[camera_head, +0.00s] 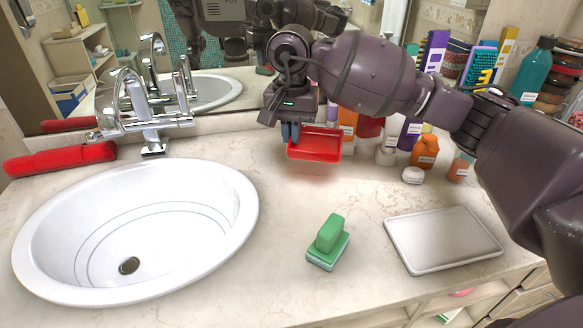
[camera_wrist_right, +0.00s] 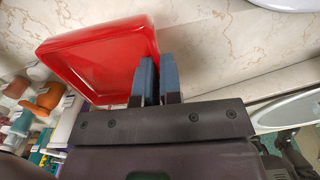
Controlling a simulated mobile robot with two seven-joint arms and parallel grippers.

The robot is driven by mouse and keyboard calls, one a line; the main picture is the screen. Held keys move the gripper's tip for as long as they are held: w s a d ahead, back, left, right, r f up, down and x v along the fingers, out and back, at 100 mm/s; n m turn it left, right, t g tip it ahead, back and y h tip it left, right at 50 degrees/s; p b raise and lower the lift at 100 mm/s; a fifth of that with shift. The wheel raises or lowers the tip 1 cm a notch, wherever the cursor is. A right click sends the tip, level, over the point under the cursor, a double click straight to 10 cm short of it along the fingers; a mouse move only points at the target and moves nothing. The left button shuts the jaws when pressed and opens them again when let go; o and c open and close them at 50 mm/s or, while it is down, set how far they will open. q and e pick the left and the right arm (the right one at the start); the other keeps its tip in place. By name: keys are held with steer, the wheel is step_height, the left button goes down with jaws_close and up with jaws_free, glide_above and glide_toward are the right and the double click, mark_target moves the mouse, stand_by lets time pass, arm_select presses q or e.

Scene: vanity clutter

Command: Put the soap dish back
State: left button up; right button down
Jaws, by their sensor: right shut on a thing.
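The soap dish is a red, shallow rectangular dish (camera_head: 314,147), held at the back of the counter to the right of the faucet. My right gripper (camera_head: 290,131) is shut on its left edge, pointing down. The right wrist view shows the dish (camera_wrist_right: 100,62) beside the two blue fingers (camera_wrist_right: 157,72), with the counter beyond. The dish looks empty in the head view. A reddish tint lies on the counter just below it, and I cannot tell the exact gap. A green bar (camera_head: 330,232) sits on a pale green block (camera_head: 327,254) at the front middle. My left gripper is not in view.
A white sink (camera_head: 215,215) and chrome faucet (camera_head: 150,125) stand left, with a rolled red towel (camera_head: 60,159). Several bottles and jars crowd behind and right of the dish, including an orange bottle (camera_head: 425,151). A white tray (camera_head: 442,240) lies front right. The counter's middle is clear.

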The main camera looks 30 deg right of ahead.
glide_above(292, 179)
step_height(292, 179, down, 4)
steer(key=shift+f, duration=0.45)
steer(key=shift+f+b, duration=0.3)
steer(key=shift+f, duration=1.7)
steer(key=shift+f, duration=0.2)
steer(key=c, duration=1.3)
jaws_free()
steer(key=shift+c, duration=0.2)
steer(key=shift+o, duration=0.2)
steer(key=shift+r, duration=0.15)
